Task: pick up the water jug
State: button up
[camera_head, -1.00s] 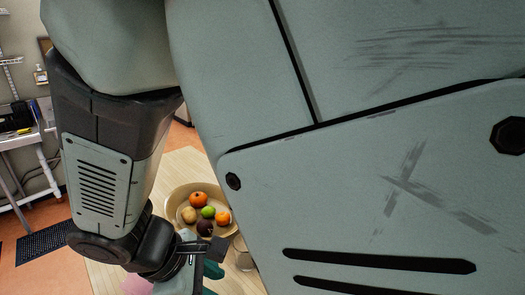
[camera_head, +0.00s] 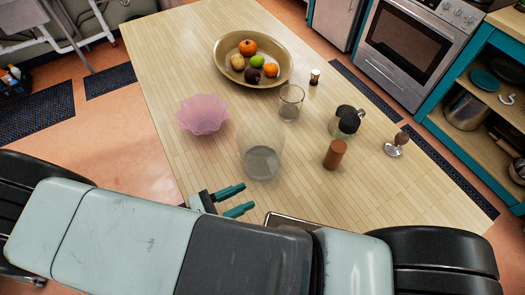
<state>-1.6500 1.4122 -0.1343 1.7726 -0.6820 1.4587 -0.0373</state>
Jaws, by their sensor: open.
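A clear glass vessel with a greyish base (camera_head: 262,162), which looks like the water jug, stands upright on the light wooden table (camera_head: 165,60). It is near the table's middle, right of a pink wavy-edged bowl. My gripper (camera_head: 247,198) has two teal fingers, apart and empty. In the picture it is just below the jug, toward the near table edge, and not visibly touching it. The jug's handle cannot be made out.
Behind the jug stand a smaller glass (camera_head: 291,103) and a fruit bowl (camera_head: 222,68). The pink bowl (camera_head: 203,115) is at left. To the right are a brown cylinder (camera_head: 335,153), a dark-topped glass container (camera_head: 345,122) and a metal tool with a brown knob (camera_head: 397,146).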

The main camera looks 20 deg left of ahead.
aim_at(274, 189)
jog(key=x, duration=0.4)
jog(key=shift+f+x, duration=0.15)
jog(key=shift+x, duration=1.25)
jog(key=shift+f+x, duration=0.2)
jog(key=shift+x, duration=1.25)
grip_shut()
